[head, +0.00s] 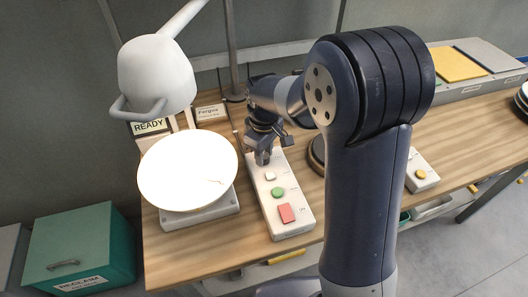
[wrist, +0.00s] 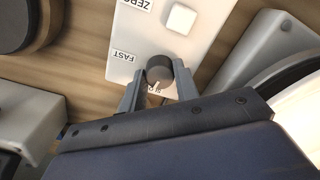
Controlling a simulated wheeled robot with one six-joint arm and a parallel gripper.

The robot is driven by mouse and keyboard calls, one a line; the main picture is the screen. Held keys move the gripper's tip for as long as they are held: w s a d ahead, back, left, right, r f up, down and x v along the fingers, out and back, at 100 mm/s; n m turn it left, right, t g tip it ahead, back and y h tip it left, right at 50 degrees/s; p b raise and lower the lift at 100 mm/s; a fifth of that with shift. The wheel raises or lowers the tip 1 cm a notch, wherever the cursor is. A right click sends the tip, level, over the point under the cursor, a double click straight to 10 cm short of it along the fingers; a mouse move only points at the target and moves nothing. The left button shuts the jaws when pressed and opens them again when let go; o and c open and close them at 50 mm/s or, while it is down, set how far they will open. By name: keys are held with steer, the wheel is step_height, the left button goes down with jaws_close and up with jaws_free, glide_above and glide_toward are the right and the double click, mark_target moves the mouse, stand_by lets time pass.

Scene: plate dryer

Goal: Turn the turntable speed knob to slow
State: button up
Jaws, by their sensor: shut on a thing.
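The speed knob (wrist: 157,66) is a dark round knob with a white pointer mark, on a white control panel (wrist: 205,22). In the wrist view its pointer faces the lower edge, toward a label mostly hidden by my gripper. A FAST label (wrist: 124,55) lies on the panel at the knob's upper left. My gripper (wrist: 158,82) is shut on the knob, one finger on each side. In the head view my gripper (head: 263,157) reaches down to the panel's far end (head: 294,228) and hides the knob. The turntable (head: 205,212) carries a white plate (head: 185,172) with a dark crack line.
The panel also has a white button (head: 270,176), a green button (head: 278,192) and a red switch (head: 286,213). A grey dryer head (head: 155,75) hangs over the turntable. A teal RECLAIM bin (head: 85,250) stands left of the table. A small white box (head: 421,172) sits at right.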

steer(key=shift+n, duration=0.7)
steer(key=o, duration=1)
steer(key=shift+c, duration=0.2)
steer(key=shift+r, duration=0.1)
step_height(320, 180, up, 11)
steer(key=shift+f, duration=0.2)
